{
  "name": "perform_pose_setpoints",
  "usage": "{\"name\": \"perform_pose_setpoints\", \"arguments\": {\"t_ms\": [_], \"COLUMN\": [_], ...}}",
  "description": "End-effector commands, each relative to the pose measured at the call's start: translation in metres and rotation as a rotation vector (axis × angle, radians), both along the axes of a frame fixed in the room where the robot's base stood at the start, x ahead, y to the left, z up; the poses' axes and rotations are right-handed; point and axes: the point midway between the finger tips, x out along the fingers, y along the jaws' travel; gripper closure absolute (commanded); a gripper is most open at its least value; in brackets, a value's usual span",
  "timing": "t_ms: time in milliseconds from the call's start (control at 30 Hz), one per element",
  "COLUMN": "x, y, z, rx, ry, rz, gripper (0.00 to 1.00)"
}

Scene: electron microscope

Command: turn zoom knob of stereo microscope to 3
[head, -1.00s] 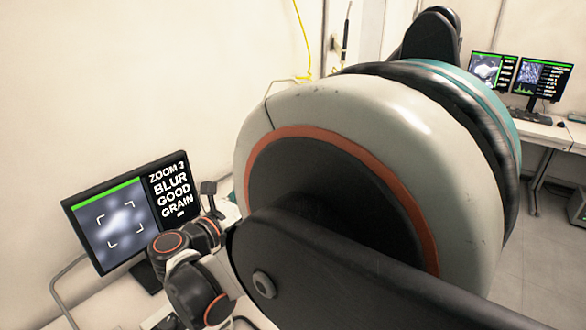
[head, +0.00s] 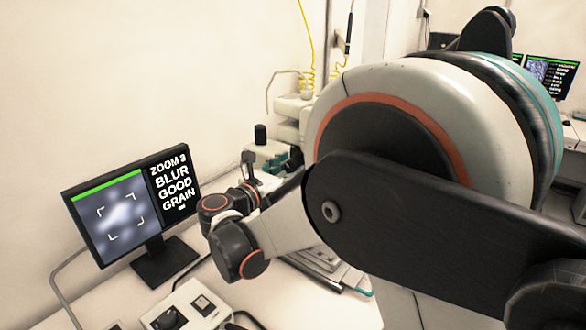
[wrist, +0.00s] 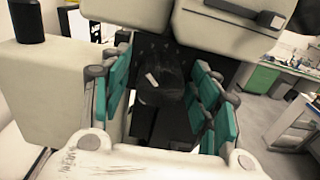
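In the wrist view, a dark knob (wrist: 172,88) with a white pointer mark sits on a dark panel with small tick marks, on the cream microscope body (wrist: 60,85). My gripper (wrist: 165,105) is open, its teal-padded fingers on the left and right of the knob with visible gaps to both sides. Whether the fingertips reach around the knob or stop in front of it is hard to tell. In the head view, the monitor (head: 130,205) reads "ZOOM 3, BLUR GOOD", with a short dash under GRAIN. My arm hides most of the gripper there.
A control box (head: 185,312) with a black knob and a switch lies on the white bench (head: 262,300) in front of the monitor. A black upright cylinder (wrist: 28,20) stands on the microscope's left. Yellow cables (head: 308,45) hang at the wall. More monitors (head: 550,75) stand at the back right.

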Motion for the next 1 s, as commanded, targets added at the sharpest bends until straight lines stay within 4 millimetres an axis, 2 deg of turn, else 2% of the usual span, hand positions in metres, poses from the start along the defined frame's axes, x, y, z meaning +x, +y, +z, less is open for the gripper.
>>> {"name": "perform_pose_setpoints", "arguments": {"t_ms": [33, 167, 367, 700, 1000], "x": [-0.0001, -0.0002, -0.0001, -0.0001, 0.0], "y": [0.0001, 0.0001, 0.0002, 0.0002, 0.0003], "z": [0.0, -0.0001, 0.0, 0.0, -0.0002], "rx": [0.0, 0.0, 0.012, 0.188, 0.207], "ry": [0.0, 0.0, -0.009, -0.147, -0.161], "rz": [0.0, 0.0, 0.0, 0.0, 0.0], "gripper": [0.59, 0.88, 0.88, 0.88, 0.88]}}
